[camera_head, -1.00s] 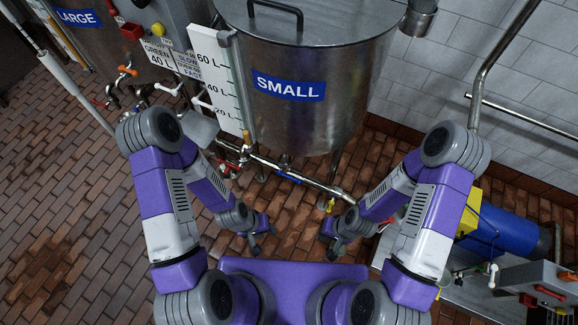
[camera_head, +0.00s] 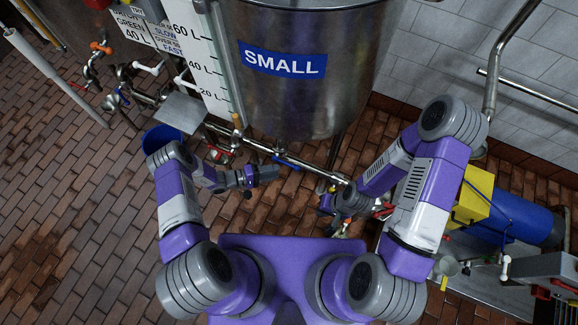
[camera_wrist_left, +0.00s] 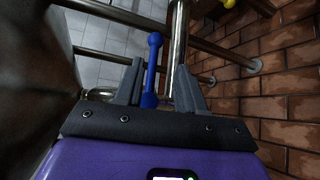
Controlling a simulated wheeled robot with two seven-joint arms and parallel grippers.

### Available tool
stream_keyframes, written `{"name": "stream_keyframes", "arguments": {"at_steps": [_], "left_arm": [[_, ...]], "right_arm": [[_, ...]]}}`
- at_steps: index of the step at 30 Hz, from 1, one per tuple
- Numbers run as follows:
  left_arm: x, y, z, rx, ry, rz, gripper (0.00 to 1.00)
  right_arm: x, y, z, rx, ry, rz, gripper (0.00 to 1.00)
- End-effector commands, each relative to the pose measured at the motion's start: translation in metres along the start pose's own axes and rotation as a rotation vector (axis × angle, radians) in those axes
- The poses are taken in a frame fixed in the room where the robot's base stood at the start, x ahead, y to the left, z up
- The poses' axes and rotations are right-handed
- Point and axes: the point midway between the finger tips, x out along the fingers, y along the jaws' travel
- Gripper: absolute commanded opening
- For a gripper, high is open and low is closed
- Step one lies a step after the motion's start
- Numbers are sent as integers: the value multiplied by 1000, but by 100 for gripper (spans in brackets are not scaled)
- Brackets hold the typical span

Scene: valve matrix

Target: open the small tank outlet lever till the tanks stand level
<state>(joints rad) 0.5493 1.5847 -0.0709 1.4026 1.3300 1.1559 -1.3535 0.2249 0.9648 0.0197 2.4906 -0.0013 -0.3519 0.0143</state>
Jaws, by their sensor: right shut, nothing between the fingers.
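The small tank (camera_head: 310,100) is steel with a blue SMALL label. A blue lever (camera_head: 287,163) sits on the steel pipe under it. My left gripper (camera_head: 270,173) is just left of the blue lever. In the left wrist view its two fingers (camera_wrist_left: 160,88) are apart, and the blue lever (camera_wrist_left: 153,65) appears between them, standing upright in that picture. I cannot tell whether the fingers touch it. My right gripper (camera_head: 328,202) is shut and empty, below the pipe's right end. A litre scale (camera_head: 210,65) stands left of the small tank. The liquid level is not clear.
Several red-handled valves (camera_head: 222,153) and a white-handled valve (camera_head: 150,68) sit on pipes at the left. A blue bucket (camera_head: 160,138) is behind my left arm. A yellow and blue machine (camera_head: 510,215) stands at the right. Brick floor lies open at the left.

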Motion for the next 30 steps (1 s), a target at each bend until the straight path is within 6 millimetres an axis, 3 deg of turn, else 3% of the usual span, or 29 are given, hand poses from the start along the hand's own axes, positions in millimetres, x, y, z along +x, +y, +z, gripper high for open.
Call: {"name": "stream_keyframes", "arguments": {"at_steps": [5, 18, 29, 30], "left_arm": [[6, 3, -14, 45, 48, 61, 39], [67, 6, -16, 44, 47, 57, 39], [73, 8, -17, 43, 47, 57, 39], [73, 8, -17, 43, 47, 57, 34]], "right_arm": [[4, 2, 0, 0, 1, 0, 0], [19, 7, -1, 0, 0, 0, 0], [19, 7, -1, 0, 0, 0, 0], [19, 7, -1, 0, 0, 0, 0]]}}
